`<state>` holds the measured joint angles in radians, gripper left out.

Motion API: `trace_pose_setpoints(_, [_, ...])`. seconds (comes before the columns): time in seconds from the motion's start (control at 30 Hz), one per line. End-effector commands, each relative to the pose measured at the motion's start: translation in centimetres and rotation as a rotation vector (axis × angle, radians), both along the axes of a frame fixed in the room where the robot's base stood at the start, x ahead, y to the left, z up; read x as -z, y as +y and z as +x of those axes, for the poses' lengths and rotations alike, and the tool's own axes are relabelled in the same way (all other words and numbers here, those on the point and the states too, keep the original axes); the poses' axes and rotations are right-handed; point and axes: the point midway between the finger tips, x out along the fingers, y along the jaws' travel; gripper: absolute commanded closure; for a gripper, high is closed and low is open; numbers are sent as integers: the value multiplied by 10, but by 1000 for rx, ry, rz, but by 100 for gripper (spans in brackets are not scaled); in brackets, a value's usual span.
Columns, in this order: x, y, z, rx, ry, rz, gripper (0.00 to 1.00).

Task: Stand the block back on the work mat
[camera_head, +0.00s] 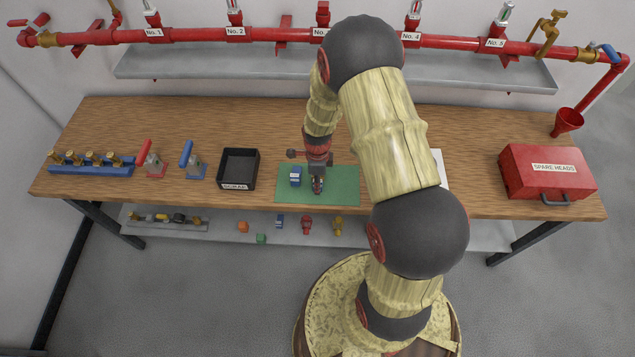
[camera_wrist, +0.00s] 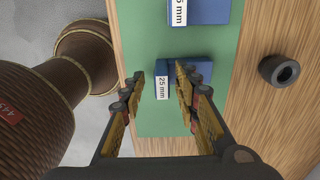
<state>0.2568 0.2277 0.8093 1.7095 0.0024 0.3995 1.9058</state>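The green work mat (camera_head: 340,185) lies on the bench. One blue block with a white label (camera_head: 296,176) stands on its left part; it shows at the top of the wrist view (camera_wrist: 208,12), cut by the edge. A second blue block, labelled 25 mm (camera_wrist: 162,80), is on the mat below my gripper (camera_wrist: 160,76). The right finger hides part of it. My gripper is open, with the label in the gap between the fingers and no grip visible. In the head view my gripper (camera_head: 318,185) mostly hides this block.
A black scrap tray (camera_head: 222,182) stands left of the mat. A dark ring-shaped piece (camera_wrist: 278,70) sits on the wood past the mat's far edge. A red spare heads box (camera_head: 548,172) is at the right. Red pipework (camera_head: 270,35) runs along the back.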

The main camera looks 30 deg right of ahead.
Motion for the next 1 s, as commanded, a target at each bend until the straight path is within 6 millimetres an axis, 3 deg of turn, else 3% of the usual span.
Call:
trace_pose_setpoints(0.4, [-83, -1, 2, 0, -5, -1, 69])
trace_pose_setpoints(0.77, [-125, 1, 3, -33, -12, -3, 69])
trace_pose_setpoints(0.87, [-158, 9, 4, -160, -45, -14, 69])
trace_pose_setpoints(1.0, [-234, 31, -5, -497, -121, -54, 69])
